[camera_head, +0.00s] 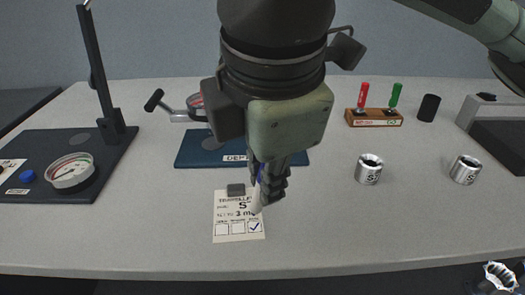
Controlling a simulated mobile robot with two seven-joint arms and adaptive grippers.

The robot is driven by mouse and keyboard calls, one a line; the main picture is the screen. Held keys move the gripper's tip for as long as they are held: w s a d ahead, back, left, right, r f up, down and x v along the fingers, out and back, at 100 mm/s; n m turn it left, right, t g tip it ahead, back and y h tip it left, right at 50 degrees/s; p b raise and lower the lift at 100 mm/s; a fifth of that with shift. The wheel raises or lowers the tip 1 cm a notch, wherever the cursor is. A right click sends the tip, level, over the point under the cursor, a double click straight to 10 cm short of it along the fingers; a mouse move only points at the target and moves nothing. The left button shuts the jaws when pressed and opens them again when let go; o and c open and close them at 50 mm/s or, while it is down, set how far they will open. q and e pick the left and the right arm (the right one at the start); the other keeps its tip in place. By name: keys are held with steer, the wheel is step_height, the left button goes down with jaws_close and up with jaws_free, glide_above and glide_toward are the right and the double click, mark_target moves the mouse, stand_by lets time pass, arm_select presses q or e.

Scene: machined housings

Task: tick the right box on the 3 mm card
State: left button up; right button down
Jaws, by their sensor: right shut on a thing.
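The white card (228,228) lies flat near the front of the table, with printed text reading "3 mm" and a row of three boxes at its bottom. The rightmost box holds a blue tick. My right gripper (270,188) is above the card's right side, shut on a pen (256,201). The pen's pale end points down at the card, and a bit of blue shows between the fingers; most of it is hidden. I cannot tell whether the tip touches the paper. My left gripper is not in view.
A small dark block (236,189) sits at the card's top edge. Behind is a blue depth-gauge base (195,155). Two metal housings (369,169) (465,170) stand right, with a wooden stamp rack (374,121) behind. A dial-gauge stand (112,125) is left.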

steer(key=shift+r, duration=2.1)
